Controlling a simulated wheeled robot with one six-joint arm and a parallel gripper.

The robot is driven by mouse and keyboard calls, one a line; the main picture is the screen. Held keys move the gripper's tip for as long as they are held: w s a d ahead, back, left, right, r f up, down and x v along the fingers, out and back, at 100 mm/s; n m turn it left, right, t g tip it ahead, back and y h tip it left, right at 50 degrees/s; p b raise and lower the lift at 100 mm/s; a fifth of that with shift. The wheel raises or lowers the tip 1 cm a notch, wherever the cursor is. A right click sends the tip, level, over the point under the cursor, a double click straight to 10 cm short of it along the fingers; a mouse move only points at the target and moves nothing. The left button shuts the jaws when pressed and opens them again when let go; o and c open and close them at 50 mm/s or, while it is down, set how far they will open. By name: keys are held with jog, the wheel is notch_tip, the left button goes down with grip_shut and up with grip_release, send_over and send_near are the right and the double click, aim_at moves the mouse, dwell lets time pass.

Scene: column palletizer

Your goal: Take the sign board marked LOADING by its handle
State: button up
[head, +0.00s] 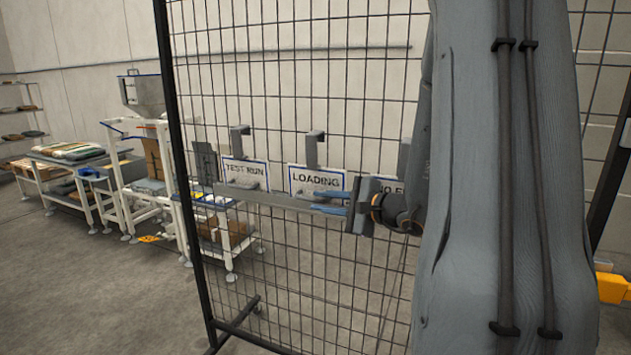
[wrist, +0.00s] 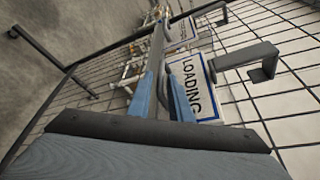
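The LOADING sign board (head: 316,179) is white with a blue border and hangs by a grey hook on the mesh fence. Its lettering also shows in the wrist view (wrist: 191,84). My gripper (head: 322,202) is at the lower right of this board, its two blue fingers pointing left. In the wrist view my gripper (wrist: 164,82) has its fingers apart, with a dark grey part between them that looks like the board's handle. The fingers hide most of the handle, and I see no clear contact with it.
A TEST RUN board (head: 245,172) hangs to the left and a partly hidden board (head: 391,187) to the right. A grey rail (head: 270,198) runs along the mesh fence (head: 300,90) just below the boards. White-framed machinery (head: 112,190) stands beyond the fence at the left.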

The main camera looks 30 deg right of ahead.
aim_at(315, 199)
jog(key=p+x, duration=0.1)
jog(key=x, duration=0.3)
jog(key=shift+p, duration=0.35)
grip_shut()
jog(key=shift+r, duration=0.1)
